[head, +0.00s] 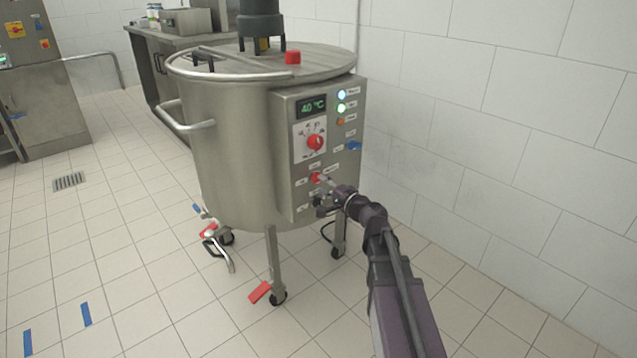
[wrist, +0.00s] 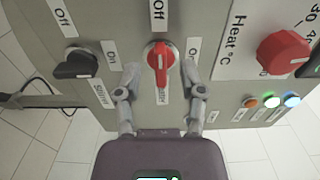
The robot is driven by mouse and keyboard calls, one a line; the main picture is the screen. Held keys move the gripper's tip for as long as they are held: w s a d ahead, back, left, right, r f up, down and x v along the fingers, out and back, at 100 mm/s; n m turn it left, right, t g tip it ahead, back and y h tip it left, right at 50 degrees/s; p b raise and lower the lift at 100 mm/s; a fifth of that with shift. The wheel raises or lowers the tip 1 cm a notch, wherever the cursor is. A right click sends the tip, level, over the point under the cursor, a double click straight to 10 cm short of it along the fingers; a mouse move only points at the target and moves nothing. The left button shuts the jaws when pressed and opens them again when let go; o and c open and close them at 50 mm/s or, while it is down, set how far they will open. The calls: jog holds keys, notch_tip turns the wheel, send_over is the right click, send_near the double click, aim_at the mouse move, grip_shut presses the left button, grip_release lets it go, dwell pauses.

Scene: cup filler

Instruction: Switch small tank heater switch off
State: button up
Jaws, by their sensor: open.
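The small tank (head: 235,140) is a steel vessel on wheeled legs with a control box (head: 285,150) on its side. The red heater switch (wrist: 158,62) sits on this box, with an Off label above it and an On label to its right in the wrist view. Its handle stands upright in that picture, in line with the Off label. It also shows in the head view (head: 315,177). My gripper (wrist: 161,76) is open, with one finger on either side of the red switch. I cannot tell whether either finger touches it.
A black switch (wrist: 75,65) with its own Off and On labels is beside the red one. A larger red heat knob (wrist: 283,52) and lit lamps (wrist: 271,101) are to the right. A display (head: 313,106) reads about 40 °C. The white wall (head: 480,110) is close by.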

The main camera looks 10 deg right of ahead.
jog(key=v, duration=0.8)
jog(key=shift+s+d, duration=0.15)
jog(key=shift+s, duration=0.2)
jog(key=s+a+f+n+g+p, duration=0.4)
jog(key=s+a+f+n+g, duration=0.25)
jog(key=a+n+g, duration=0.2)
jog(key=s+d+f+n+g+h+p, duration=0.3)
jog(key=s+d+f+g+h+p, duration=0.1)
jog(key=s+g+h, duration=0.4)
notch_tip(320, 180, up, 38)
jog(key=s+h+p, duration=0.1)
jog(key=p, duration=3.7)
jog(key=shift+s+d+t, duration=0.2)
jog(key=shift+s+t, duration=0.15)
jog(key=shift+t, duration=0.1)
jog(key=shift+f, duration=0.1)
